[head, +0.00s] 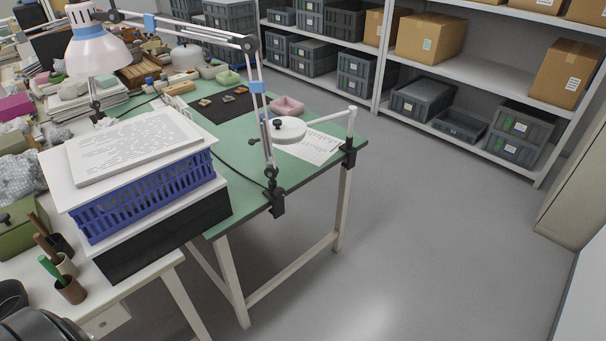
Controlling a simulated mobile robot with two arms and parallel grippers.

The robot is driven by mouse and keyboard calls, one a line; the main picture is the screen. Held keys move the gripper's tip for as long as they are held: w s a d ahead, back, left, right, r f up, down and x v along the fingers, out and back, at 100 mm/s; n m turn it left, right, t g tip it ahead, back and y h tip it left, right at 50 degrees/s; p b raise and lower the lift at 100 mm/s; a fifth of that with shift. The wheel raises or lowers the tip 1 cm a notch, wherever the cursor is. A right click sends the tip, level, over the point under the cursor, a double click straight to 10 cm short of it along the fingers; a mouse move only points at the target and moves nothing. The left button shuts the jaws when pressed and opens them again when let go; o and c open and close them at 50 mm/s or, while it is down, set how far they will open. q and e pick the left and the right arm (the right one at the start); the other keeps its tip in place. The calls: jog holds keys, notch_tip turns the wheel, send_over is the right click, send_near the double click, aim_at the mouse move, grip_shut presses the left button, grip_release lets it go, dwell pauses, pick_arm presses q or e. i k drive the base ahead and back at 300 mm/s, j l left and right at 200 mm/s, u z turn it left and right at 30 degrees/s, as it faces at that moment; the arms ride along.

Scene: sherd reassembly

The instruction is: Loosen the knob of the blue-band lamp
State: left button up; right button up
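The blue-band lamp (257,88) is clamped to the near edge of the green table. Its pale jointed arm carries blue bands and rises from a black clamp (277,202), then runs left to a pinkish-white shade (97,52) above the stacked boxes. A dark knob (277,124) shows beside the lower arm. Another dark joint (249,44) sits at the elbow. I cannot tell from this view which of these is the knob to loosen, or how tight it is. Neither gripper is in view.
A blue crate (150,197) with a white board on top stands on a black box left of the lamp. A second clamped arm (351,125) with a white disc (289,129) is to the right. Shelves (460,78) line the back. The grey floor at right is clear.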

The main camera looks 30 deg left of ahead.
aim_at(279, 192)
jog(key=u, duration=0.5)
jog(key=i+u, duration=0.1)
jog(key=u, duration=0.35)
jog(key=l+u, duration=0.15)
jog(key=u, duration=0.35)
jog(key=i+u, duration=0.1)
jog(key=u, duration=0.35)
jog(key=i+l+u, duration=0.1)
jog(key=l+u, duration=0.3)
jog(key=l, duration=0.15)
jog(key=l+u, duration=0.35)
jog(key=l, duration=0.2)
jog(key=l+u, duration=0.4)
jog(key=l, duration=0.2)
jog(key=k+l+u, duration=0.15)
jog(key=l+u, duration=0.25)
jog(key=l, duration=0.15)
